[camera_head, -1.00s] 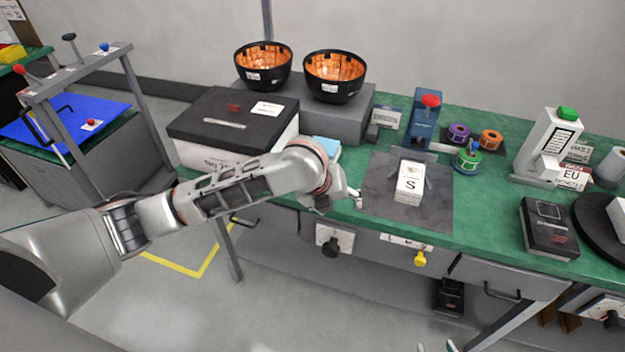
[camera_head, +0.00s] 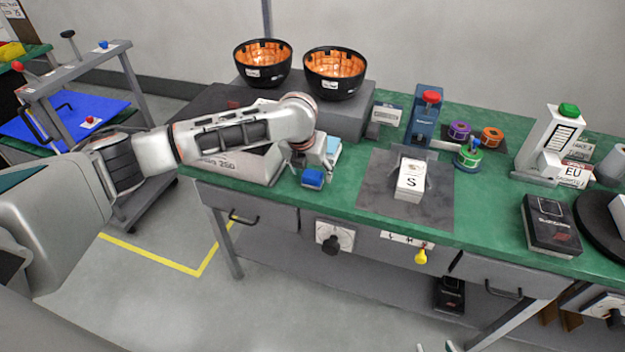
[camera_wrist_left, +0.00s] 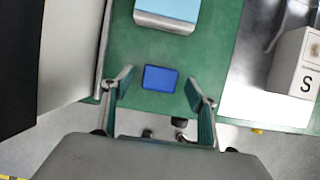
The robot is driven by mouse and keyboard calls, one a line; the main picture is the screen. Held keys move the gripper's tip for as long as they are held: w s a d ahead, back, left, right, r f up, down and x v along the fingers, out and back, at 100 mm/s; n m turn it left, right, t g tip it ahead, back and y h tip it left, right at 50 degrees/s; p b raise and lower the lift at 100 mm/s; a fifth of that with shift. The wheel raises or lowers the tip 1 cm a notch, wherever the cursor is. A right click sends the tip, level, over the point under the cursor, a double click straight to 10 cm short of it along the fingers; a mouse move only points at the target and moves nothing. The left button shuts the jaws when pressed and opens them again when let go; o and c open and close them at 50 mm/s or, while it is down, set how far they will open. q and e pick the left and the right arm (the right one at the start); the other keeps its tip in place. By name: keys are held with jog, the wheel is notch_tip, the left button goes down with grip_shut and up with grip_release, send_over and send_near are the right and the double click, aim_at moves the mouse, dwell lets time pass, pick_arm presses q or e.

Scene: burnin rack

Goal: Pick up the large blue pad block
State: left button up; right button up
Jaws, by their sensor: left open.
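A small dark blue block (camera_head: 312,178) lies on the green bench top near its front edge. It also shows in the left wrist view (camera_wrist_left: 160,78), flat and apart from both fingers. A larger light blue-topped block (camera_head: 333,148) lies just behind it, and its pale front side shows in the left wrist view (camera_wrist_left: 168,12). My left gripper (camera_head: 318,158) is above the bench, open and empty, with its fingers (camera_wrist_left: 158,88) to either side of the dark blue block in the wrist picture. Two tips, likely my right gripper (camera_head: 436,347), show at the bottom edge.
A large black-lidded box (camera_head: 215,110) stands left of the blocks. A grey mat (camera_head: 378,185) with a white S box (camera_head: 411,178) lies to the right. Two black bowls (camera_head: 262,64) (camera_head: 335,74) stand on a grey platform behind. Green bench top is free between blocks and mat.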

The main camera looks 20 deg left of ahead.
aim_at(312, 174)
pick_arm(q)
jog(key=shift+x, duration=1.1)
jog(key=c, duration=1.2)
jog(key=shift+r, duration=0.15)
notch_tip(312, 174, up, 20)
jog(key=p, duration=0.2)
jog(key=o, duration=0.6)
jog(key=shift+c, duration=0.2)
jog(key=c, duration=0.4)
